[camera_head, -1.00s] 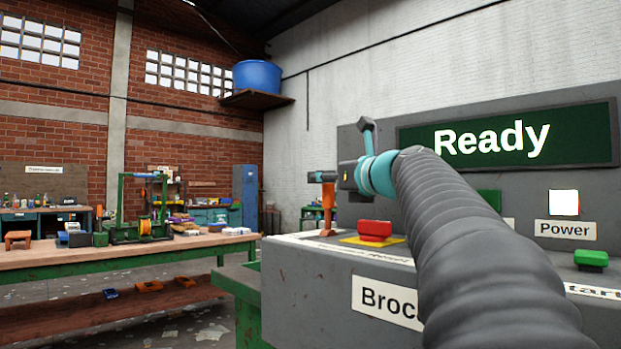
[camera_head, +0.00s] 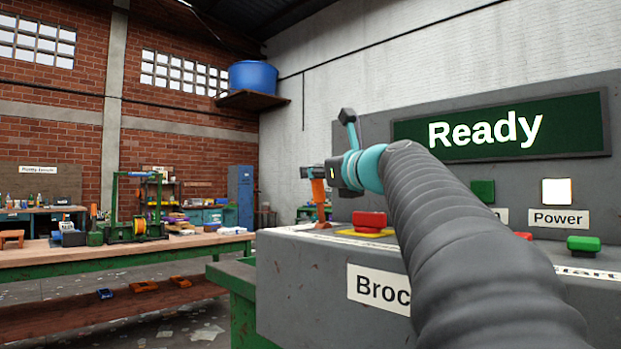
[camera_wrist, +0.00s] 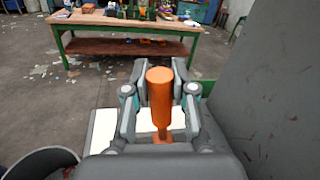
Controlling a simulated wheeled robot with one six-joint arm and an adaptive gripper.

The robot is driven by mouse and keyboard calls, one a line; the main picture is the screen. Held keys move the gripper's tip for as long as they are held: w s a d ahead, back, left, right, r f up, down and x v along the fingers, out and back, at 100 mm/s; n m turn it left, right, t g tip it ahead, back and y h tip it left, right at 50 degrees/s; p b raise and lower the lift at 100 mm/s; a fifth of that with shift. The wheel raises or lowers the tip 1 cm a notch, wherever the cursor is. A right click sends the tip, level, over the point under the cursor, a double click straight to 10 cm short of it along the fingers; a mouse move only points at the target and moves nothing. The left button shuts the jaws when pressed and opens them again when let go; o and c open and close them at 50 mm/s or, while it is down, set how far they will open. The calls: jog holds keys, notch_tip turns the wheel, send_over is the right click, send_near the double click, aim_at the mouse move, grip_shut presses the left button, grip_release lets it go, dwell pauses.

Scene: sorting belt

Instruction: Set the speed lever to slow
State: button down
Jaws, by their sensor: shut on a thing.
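The speed lever is an orange handle (camera_head: 319,200) at the left end of the grey console, leaning slightly to the left at its top. My gripper (camera_head: 311,172) is at the lever's upper part in the head view. In the wrist view, the lever (camera_wrist: 160,105) stands between the two fingers of my gripper (camera_wrist: 160,78), which are shut on it from both sides. The lever's slot and any slow or fast marks cannot be read in either view.
A red button (camera_head: 369,220) on a yellow plate sits beside the lever. A green button (camera_head: 583,244) is farther right. A green screen (camera_head: 500,128) reads "Ready". A workbench (camera_head: 130,254) stands across open floor on the left.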

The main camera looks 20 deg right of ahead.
jog(key=shift+s+a+f+n+t+b, duration=0.1)
jog(key=shift+s+a+f+n+b, duration=0.15)
jog(key=shift+a+n+b, duration=0.35)
jog(key=shift+s+a+f+n+t+b, duration=0.1)
jog(key=shift+s+a+f+n+b, duration=0.1)
jog(key=shift+a+n+b, duration=0.4)
jog(key=shift+s+a+f+n+t+b, duration=0.15)
jog(key=shift+a+f+n+b, duration=0.1)
jog(key=shift+a+n+b, duration=0.35)
jog(key=c, duration=0.9)
grip_release()
jog(key=s, duration=0.4)
jog(key=s+d, duration=0.1)
jog(key=s, duration=0.3)
jog(key=s+d+f, duration=0.1)
jog(key=s, duration=0.2)
jog(key=shift+s+d, duration=0.1)
jog(key=shift+s, duration=0.3)
